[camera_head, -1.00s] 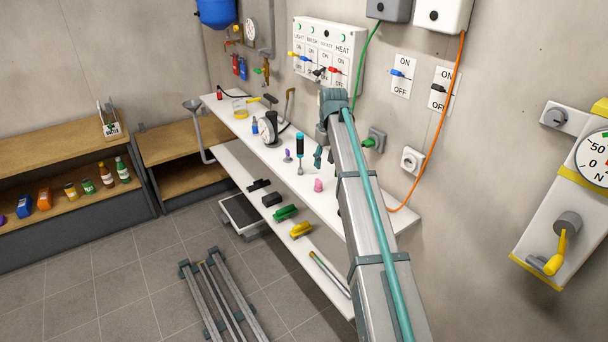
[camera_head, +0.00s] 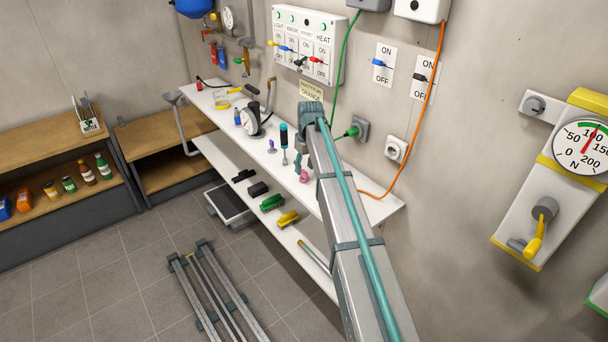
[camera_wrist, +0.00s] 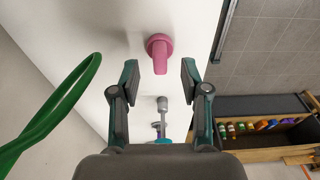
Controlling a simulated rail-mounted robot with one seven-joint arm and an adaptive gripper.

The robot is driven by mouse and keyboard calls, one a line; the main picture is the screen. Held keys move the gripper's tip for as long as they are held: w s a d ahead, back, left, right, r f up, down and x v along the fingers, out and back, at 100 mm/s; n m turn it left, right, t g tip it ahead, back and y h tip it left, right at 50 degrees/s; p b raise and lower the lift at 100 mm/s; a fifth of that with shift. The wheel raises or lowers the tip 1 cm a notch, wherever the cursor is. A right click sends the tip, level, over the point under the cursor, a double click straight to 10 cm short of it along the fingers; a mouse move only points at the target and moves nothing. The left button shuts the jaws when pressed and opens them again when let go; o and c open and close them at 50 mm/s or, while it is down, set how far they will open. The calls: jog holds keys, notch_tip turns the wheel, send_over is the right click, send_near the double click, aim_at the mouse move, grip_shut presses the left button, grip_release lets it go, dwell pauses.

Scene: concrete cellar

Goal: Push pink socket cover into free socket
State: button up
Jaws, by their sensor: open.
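The pink socket cover (camera_head: 304,177) stands on the white upper shelf. In the wrist view the cover (camera_wrist: 159,46) shows a round disc with a stubby grip pointing towards me. My gripper (camera_wrist: 160,78) is open, one finger on each side of the end of this grip, with gaps on both sides. In the head view my gripper (camera_head: 298,163) is just at the cover, partly hidden by my arm. The free socket (camera_head: 396,149) is on the wall right of the shelf. Another socket (camera_head: 361,128) holds a green plug.
A screwdriver (camera_head: 284,143) and a small purple item (camera_head: 271,146) stand near the cover. The green cable (camera_wrist: 50,120) loops at left in the wrist view. An orange cable (camera_head: 413,125) hangs by the free socket. A gauge panel (camera_head: 560,160) is at right.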

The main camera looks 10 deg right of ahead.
jog(key=shift+w+a+f+p, duration=0.15)
jog(key=shift+f+p, duration=0.25)
jog(key=shift+f, duration=1.05)
jog(key=shift+c, duration=0.3)
grip_shut()
jog(key=shift+r, duration=0.1)
jog(key=shift+r, duration=0.45)
jog(key=s+r+b, duration=0.5)
jog(key=s+r, duration=0.7)
jog(key=s, duration=0.2)
jog(key=shift+d+b, duration=0.3)
jog(key=shift+d, duration=0.05)
